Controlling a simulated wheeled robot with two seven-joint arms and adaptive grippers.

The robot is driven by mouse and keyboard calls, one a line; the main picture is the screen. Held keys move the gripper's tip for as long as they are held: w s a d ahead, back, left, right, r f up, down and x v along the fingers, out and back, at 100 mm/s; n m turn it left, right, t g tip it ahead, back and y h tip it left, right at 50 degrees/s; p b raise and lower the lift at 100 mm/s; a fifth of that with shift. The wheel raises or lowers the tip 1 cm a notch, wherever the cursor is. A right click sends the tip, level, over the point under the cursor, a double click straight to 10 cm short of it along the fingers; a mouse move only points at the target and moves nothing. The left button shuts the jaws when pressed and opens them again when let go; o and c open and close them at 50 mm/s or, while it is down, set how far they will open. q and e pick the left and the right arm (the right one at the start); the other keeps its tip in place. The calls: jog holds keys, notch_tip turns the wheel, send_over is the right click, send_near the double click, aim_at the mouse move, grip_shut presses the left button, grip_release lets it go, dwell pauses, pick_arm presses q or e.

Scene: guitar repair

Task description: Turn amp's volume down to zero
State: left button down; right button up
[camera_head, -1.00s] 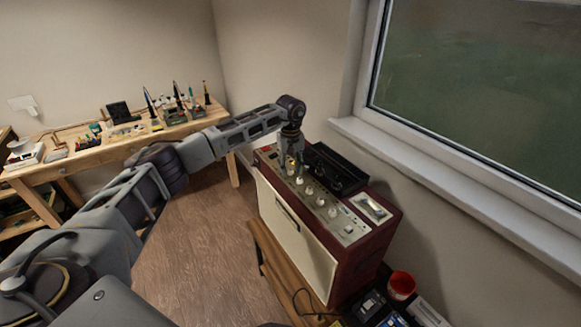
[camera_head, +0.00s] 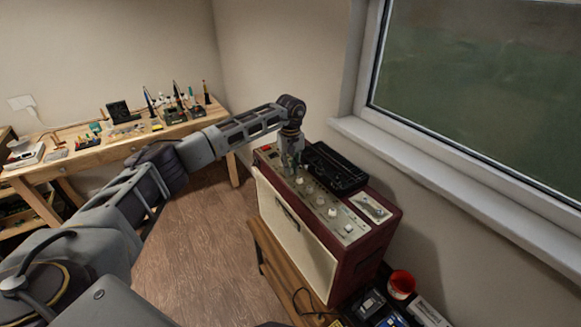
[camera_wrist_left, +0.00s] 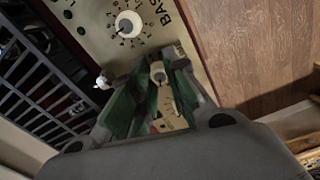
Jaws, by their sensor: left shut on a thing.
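The amp (camera_head: 300,235) is a dark red box with a cream front, and its control panel (camera_head: 349,228) on top carries a row of white knobs. My left gripper (camera_head: 292,170) reaches down from above to the far end of the row. In the left wrist view its fingers (camera_wrist_left: 155,95) are closed around a small white knob (camera_wrist_left: 157,70). That knob's own label is hidden by the fingers. A neighbouring white knob (camera_wrist_left: 129,23) with a number scale and partly visible "BASS" lettering stands free beside the gripper. My right gripper is not in view.
A black open tray (camera_head: 336,170) sits on the amp just behind the knobs, close to my gripper. A wooden workbench (camera_head: 75,160) with tools stands at the far left. A red container (camera_head: 401,284) is at the amp's lower right. The window sill runs along the right.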

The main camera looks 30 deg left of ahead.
pick_arm(q)
jog(key=shift+n, duration=0.3)
jog(key=n, duration=0.3)
jog(key=shift+r+n, duration=0.1)
jog(key=shift+n, duration=0.2)
jog(key=n, duration=0.4)
jog(key=shift+a+n+b, duration=0.1)
jog(key=shift+n+b, duration=0.2)
jog(key=n, duration=0.4)
jog(key=shift+n, duration=0.3)
jog(key=n, duration=0.4)
jog(key=shift+n, duration=0.3)
jog(key=c, duration=1.4)
grip_release()
jog(key=shift+o, duration=0.2)
